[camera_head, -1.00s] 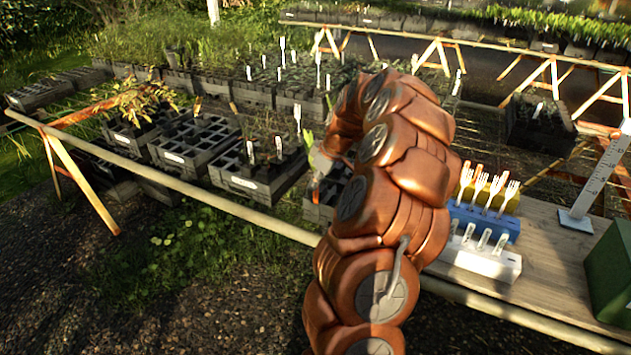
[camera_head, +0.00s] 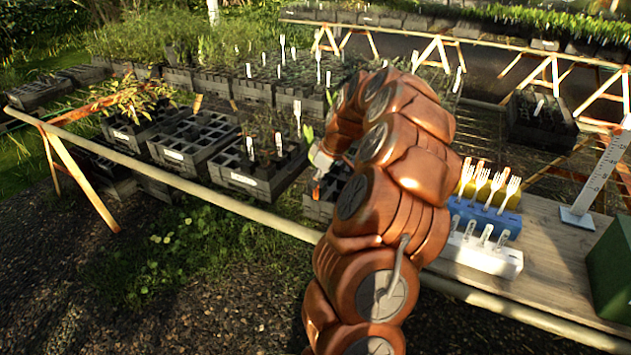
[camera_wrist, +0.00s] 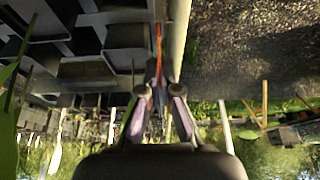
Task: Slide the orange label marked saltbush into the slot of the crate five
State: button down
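My gripper (camera_wrist: 160,92) points at the front edge of the crate bench in the wrist view. Its fingers are closed together on a thin orange strip (camera_wrist: 158,42), seen edge-on, which looks like the orange label. Its writing cannot be read. In the head view my gripper (camera_head: 318,172) is small and partly hidden by my arm, just above the front crate (camera_head: 322,208). Other crates with white front tags stand to the left: one crate (camera_head: 262,188) and another crate (camera_head: 178,158). Their numbers are too small to read, so I cannot tell which is crate five.
A bench rail (camera_head: 250,219) runs along the front of the crates. On the right, a white block (camera_head: 485,258) and a blue block (camera_head: 490,222) hold upright labels. An upright ruler (camera_head: 595,175) and a green box (camera_head: 612,265) stand further right. Gravel lies in front.

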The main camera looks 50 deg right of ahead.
jog(key=c, duration=1.2)
grip_release()
jog(key=shift+c, duration=0.2)
jog(key=v, duration=1.2)
jog(key=shift+d, duration=0.1)
